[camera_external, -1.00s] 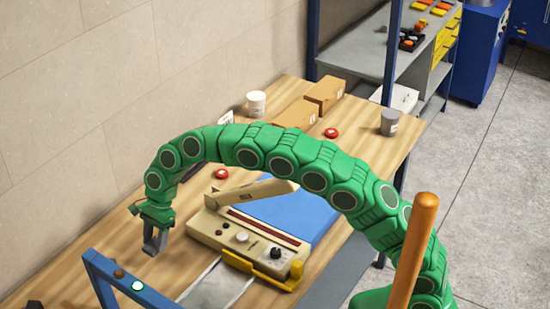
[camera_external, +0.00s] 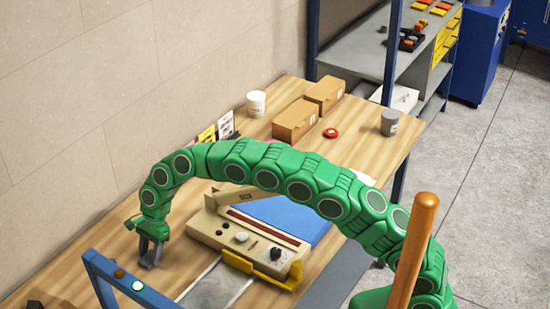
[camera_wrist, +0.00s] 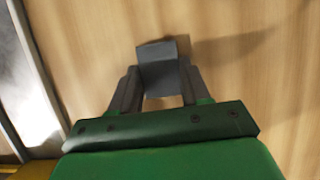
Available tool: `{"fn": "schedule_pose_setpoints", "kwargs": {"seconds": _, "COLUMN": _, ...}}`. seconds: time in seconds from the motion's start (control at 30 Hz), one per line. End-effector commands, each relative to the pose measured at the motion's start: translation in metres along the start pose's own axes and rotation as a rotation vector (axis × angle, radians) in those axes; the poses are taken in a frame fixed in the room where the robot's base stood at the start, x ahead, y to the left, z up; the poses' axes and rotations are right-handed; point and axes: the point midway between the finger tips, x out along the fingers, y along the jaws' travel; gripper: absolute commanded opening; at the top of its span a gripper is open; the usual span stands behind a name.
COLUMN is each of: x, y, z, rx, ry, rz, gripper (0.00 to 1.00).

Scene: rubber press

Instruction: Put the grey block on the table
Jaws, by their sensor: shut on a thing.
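My gripper (camera_external: 147,246) is at the left of the external view, low over the wooden table (camera_external: 110,250), left of the beige press. It is shut on the grey block (camera_wrist: 160,68), which sits between the two dark fingers in the wrist view. The block also shows small at the fingertips in the external view (camera_external: 153,257). A soft shadow falls on the wood to the right of the block in the wrist view. I cannot tell whether the block touches the table.
The beige press (camera_external: 225,237) with a blue plate (camera_external: 290,217) stands right of my gripper. A blue frame (camera_external: 120,285) is in front. Two cardboard boxes (camera_external: 295,120), a white cup (camera_external: 256,103) and a grey cup (camera_external: 389,122) stand farther back. Bare wood lies around my gripper.

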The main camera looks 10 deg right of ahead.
Motion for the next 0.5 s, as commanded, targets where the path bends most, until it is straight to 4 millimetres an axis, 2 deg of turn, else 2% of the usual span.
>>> {"fn": "schedule_pose_setpoints", "kwargs": {"seconds": 0.33, "x": 0.0012, "y": -0.0009, "z": -0.0006, "rx": -0.001, "ry": -0.001, "rz": -0.003, "gripper": 0.00}}
{"fn": "schedule_pose_setpoints", "kwargs": {"seconds": 0.37, "x": 0.0010, "y": -0.0009, "z": -0.0005, "rx": -0.001, "ry": 0.000, "rz": -0.003, "gripper": 0.51}}
{"fn": "schedule_pose_setpoints", "kwargs": {"seconds": 0.5, "x": 0.0009, "y": -0.0009, "z": -0.0004, "rx": -0.001, "ry": -0.001, "rz": -0.004, "gripper": 0.72}}
